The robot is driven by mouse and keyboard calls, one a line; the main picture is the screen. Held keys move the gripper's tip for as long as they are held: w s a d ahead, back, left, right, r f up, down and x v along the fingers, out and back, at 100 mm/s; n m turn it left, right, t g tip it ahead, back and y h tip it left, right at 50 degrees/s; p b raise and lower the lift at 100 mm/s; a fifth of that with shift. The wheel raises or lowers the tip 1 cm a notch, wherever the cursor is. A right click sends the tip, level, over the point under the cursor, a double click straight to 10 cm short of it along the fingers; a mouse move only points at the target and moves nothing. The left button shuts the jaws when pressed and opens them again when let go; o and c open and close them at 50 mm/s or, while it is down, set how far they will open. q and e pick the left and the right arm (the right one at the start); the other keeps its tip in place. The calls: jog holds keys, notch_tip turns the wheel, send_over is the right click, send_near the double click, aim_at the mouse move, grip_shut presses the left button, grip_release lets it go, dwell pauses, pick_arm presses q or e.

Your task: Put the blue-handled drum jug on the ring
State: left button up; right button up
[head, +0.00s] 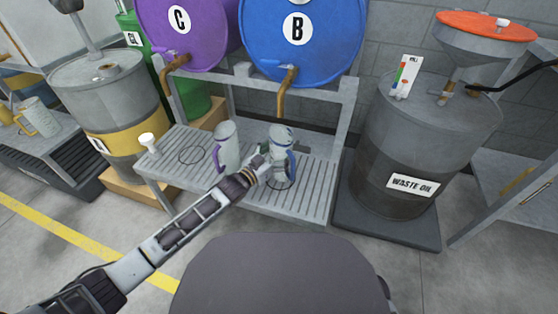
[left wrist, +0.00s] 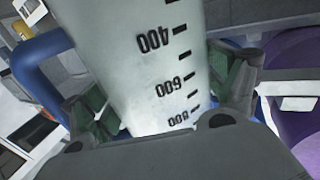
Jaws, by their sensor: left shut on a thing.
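The blue-handled jug (head: 281,136) is in the head view, upright over the slatted drip tray (head: 315,185) in front of blue drum B. My left gripper (head: 267,170) is shut on it from the front left. In the left wrist view the clear jug (left wrist: 150,60) fills the middle between the fingers (left wrist: 165,115), with its scale marks showing and its blue handle (left wrist: 38,75) at the left. A dark ring line (head: 280,184) shows partly on the tray just below the jug. I cannot tell whether the jug's base touches the tray. My right gripper is out of view.
Purple drum C (head: 185,40) and blue drum B (head: 300,55) have taps above the tray. The waste oil drum (head: 405,135) stands at the right.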

aim_at(279, 159)
pick_arm(q)
jog(key=shift+f+b, duration=0.65)
jog(key=shift+f, duration=1)
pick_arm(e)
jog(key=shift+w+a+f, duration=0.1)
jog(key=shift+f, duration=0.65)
pick_arm(q)
jog(key=shift+f, duration=0.15)
jog(key=o, duration=0.9)
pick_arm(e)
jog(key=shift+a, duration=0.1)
pick_arm(q)
jog(key=shift+p+v, duration=2.15)
jog(key=shift+v, duration=3.85)
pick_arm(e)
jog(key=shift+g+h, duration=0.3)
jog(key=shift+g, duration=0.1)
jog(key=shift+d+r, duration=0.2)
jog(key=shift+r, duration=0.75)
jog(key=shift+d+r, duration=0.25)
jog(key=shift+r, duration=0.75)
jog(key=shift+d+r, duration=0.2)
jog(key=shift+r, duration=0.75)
